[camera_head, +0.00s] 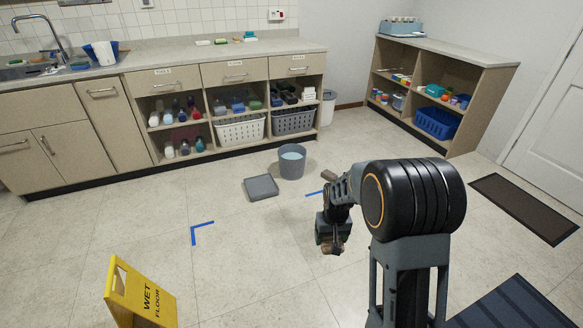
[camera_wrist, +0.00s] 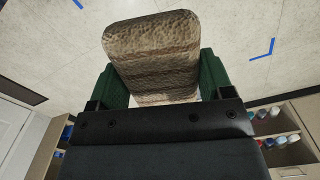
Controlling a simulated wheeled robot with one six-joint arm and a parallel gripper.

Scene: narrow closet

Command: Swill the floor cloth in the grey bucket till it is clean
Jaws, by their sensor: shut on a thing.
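The floor cloth (camera_wrist: 152,55) is a pale folded pad with brown, dirty bands, held between the green fingers of my gripper (camera_wrist: 160,82) in the wrist view. In the head view my gripper (camera_head: 332,234) is low over the floor, and a small brownish part of the cloth (camera_head: 336,249) shows at it. The grey bucket (camera_head: 291,170) stands upright on the floor behind and left of my gripper, with pale blue water (camera_head: 292,155) in it. My gripper and the cloth are apart from the bucket.
A flat grey tray-like thing (camera_head: 261,188) lies left of the bucket. A small brown block (camera_head: 329,175) is right of it, partly near my arm. A yellow wet floor sign (camera_head: 140,295) stands front left. Shelves line the back and right. The floor between is mostly clear.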

